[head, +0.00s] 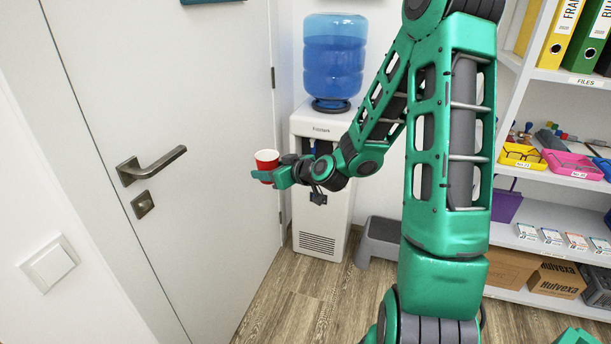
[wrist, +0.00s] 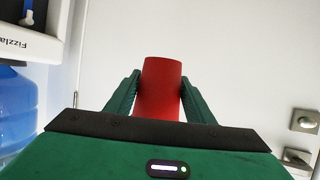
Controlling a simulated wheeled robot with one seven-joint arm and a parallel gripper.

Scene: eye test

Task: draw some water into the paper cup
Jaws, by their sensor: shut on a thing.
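The paper cup (head: 267,157) is red with a white rim and inside. My gripper (head: 268,174) is shut on it and holds it upright in the air, left of the water dispenser (head: 322,225) in the head view. In the wrist view the red cup (wrist: 161,88) sits between the two green fingers of my gripper (wrist: 160,98). The dispenser is white, with a blue water bottle (head: 333,60) on top. Its tap area is partly hidden behind my arm. The bottle also shows at the left edge of the wrist view (wrist: 14,108). The cup's contents cannot be made out.
A white door (head: 190,120) with a metal handle (head: 150,166) stands close on the left. A grey step stool (head: 379,240) is right of the dispenser. Shelves (head: 545,175) with binders, trays and boxes stand at the right. Wooden floor (head: 300,300) is clear in front of the dispenser.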

